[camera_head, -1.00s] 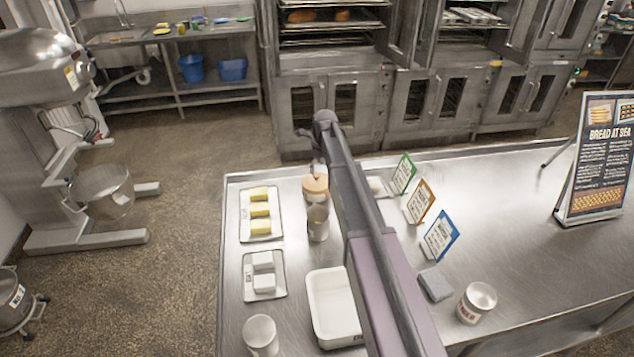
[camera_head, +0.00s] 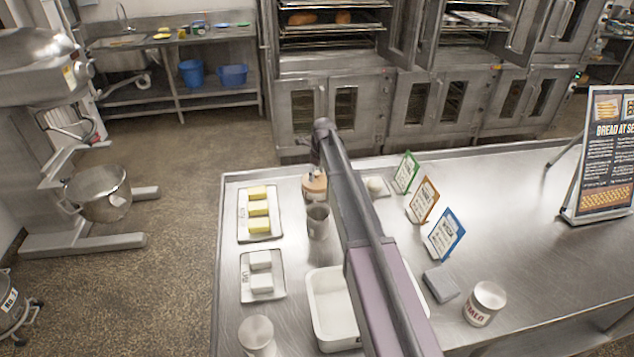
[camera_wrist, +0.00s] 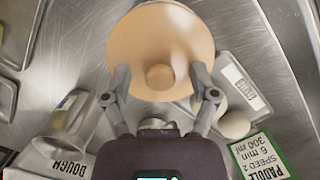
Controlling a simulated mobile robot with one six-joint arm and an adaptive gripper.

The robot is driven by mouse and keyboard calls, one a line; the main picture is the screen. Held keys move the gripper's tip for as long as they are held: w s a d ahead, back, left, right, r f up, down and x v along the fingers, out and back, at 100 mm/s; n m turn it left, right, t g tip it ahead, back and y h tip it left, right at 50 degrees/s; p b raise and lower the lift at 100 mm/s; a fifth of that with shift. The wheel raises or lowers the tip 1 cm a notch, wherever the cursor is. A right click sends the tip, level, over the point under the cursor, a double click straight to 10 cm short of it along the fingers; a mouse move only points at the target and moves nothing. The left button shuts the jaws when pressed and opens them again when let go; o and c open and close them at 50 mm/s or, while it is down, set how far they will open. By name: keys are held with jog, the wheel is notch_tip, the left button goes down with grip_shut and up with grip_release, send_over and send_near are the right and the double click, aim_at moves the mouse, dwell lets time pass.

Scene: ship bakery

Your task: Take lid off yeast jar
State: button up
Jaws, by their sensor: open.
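The jar's round tan lid (camera_wrist: 160,40) with a small knob fills the top middle of the wrist view. In the head view the lid (camera_head: 313,184) sits on the jar, whose body is mostly hidden behind the arm and a metal cup. My gripper (camera_wrist: 160,74) is open, with one fingertip on either side of the knob in the wrist view. The fingers look apart from the knob; their height above the lid is hard to tell. In the head view my arm hides most of the gripper.
A metal cup (camera_head: 318,222) stands close in front of the jar. A tray of yellow blocks (camera_head: 258,210) lies left. A small tray with a pale round item (camera_head: 375,187) and a green card (camera_head: 405,172) are right. A white tub (camera_head: 330,310) stands nearer.

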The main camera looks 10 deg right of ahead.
aim_at(316, 173)
dwell(0.4)
grip_shut()
jog(key=shift+r, duration=0.1)
notch_tip(316, 173, up, 10)
jog(key=p, duration=1)
dwell(0.9)
